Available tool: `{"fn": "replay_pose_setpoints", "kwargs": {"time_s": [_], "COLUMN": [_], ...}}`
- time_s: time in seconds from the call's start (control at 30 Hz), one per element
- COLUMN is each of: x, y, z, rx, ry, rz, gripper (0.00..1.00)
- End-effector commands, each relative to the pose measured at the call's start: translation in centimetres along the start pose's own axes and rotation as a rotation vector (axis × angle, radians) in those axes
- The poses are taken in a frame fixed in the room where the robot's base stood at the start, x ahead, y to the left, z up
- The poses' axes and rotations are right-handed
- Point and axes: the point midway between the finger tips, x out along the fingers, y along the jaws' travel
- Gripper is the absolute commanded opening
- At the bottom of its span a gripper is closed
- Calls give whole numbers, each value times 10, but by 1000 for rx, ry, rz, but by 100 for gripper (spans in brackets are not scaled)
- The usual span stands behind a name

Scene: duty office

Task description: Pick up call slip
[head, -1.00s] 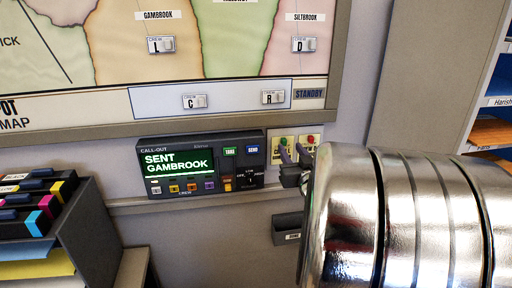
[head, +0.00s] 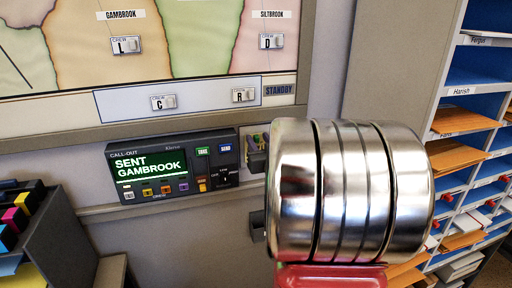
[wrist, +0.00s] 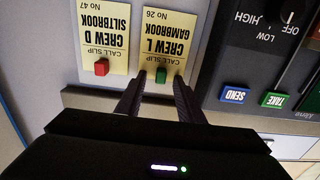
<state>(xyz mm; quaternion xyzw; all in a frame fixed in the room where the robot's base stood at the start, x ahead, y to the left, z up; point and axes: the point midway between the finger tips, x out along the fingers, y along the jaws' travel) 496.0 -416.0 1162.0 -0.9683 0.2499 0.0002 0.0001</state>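In the wrist view two yellow call slips hang upside down side by side. The Crew L Gambrook slip, No 26 (wrist: 166,37), has a green peg (wrist: 161,75). The Crew D Siltbrook slip, No 47 (wrist: 103,33), has a red peg (wrist: 101,67). My gripper (wrist: 159,82) is open, its two dark fingers pointing at the Gambrook slip's pegged end, one on either side of the green peg with gaps visible. In the head view my arm hides most of the slips.
The call-out unit (head: 172,165) reads "SENT GAMBROOK", close beside the slips; its SEND button (wrist: 235,95) is near my right finger in the wrist view. A map board (head: 200,118) is above. Pigeonhole shelves (head: 440,120) stand right, a dark rack (head: 70,235) left.

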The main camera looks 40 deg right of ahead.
Motion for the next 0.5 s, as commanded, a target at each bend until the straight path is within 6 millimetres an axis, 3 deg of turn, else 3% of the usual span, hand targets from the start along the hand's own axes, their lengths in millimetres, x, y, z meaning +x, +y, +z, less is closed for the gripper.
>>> {"fn": "replay_pose_setpoints", "kwargs": {"time_s": [0.5], "x": [0], "y": [0], "z": [0], "rx": [0], "ry": [0], "rz": [0], "gripper": [32]}}
